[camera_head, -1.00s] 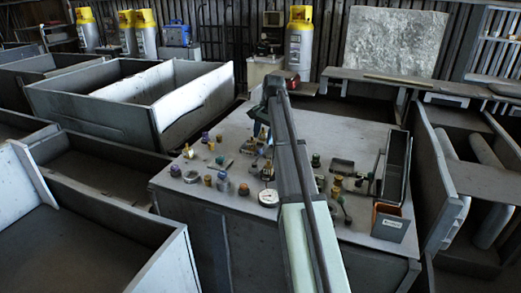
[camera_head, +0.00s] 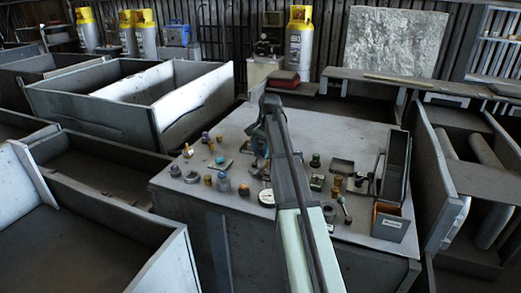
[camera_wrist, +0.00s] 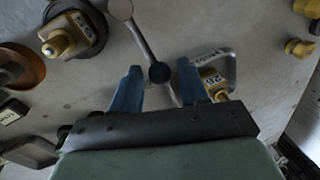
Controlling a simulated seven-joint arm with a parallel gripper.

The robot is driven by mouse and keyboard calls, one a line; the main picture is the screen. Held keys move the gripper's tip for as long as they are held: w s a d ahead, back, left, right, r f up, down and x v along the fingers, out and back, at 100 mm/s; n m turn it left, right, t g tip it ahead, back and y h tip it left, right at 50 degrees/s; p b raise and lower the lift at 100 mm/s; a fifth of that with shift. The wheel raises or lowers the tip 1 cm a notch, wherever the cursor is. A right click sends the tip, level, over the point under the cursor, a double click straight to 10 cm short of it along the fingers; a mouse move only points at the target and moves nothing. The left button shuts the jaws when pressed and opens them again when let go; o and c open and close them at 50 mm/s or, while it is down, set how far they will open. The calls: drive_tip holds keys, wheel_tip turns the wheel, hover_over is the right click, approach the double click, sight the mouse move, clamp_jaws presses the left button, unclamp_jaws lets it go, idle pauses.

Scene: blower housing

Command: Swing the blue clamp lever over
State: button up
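In the wrist view a grey metal rod hangs from a round hub (camera_wrist: 120,9) and carries a dark blue ball knob (camera_wrist: 159,73); it looks like the clamp lever. My gripper (camera_wrist: 159,67) is open, with one blue finger on each side of the knob and a visible gap on both sides. Whether the fingertips are level with the knob in depth I cannot tell. The rod's lower end runs behind my gripper body. In the head view my gripper (camera_head: 260,144) is low over the bench, and my arm hides much of the lever's surroundings.
A round mount with a yellow tip (camera_wrist: 60,42) is left of the lever. A grey loop handle (camera_wrist: 231,67) lies close to the right finger, beside a yellow-and-white part. The grey bench (camera_head: 235,125) holds several small knobs. A bin (camera_head: 389,222) and upright box stand at its right.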

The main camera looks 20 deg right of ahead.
clamp_jaws()
drive_tip(key=shift+w, duration=0.1)
idle(0.5)
drive_tip(key=n, duration=0.1)
drive_tip(key=w+a+n, duration=0.1)
drive_tip(key=shift+a+n, duration=0.15)
drive_tip(key=shift+n, duration=0.15)
drive_tip(key=a+n, duration=0.2)
drive_tip(key=n, duration=0.1)
drive_tip(key=shift+w+n+g+y, duration=0.3)
drive_tip(key=shift+g+y, duration=0.1)
drive_tip(key=a+n, duration=0.1)
drive_tip(key=n, duration=0.1)
drive_tip(key=a+n+g, duration=0.1)
drive_tip(key=n, duration=0.1)
drive_tip(key=shift+a+n, duration=0.3)
drive_tip(key=shift+a, duration=0.1)
drive_tip(key=shift+s+a+n, duration=0.25)
drive_tip(key=shift+a+n, duration=0.5)
drive_tip(key=shift+n, duration=0.45)
drive_tip(key=shift+s+a+n+g, duration=0.25)
drive_tip(key=shift+a+n, duration=0.1)
drive_tip(key=shift+n, duration=0.35)
drive_tip(key=shift+s+a+n+g, duration=0.2)
drive_tip(key=shift+a+n, duration=0.15)
drive_tip(key=shift+n, duration=0.35)
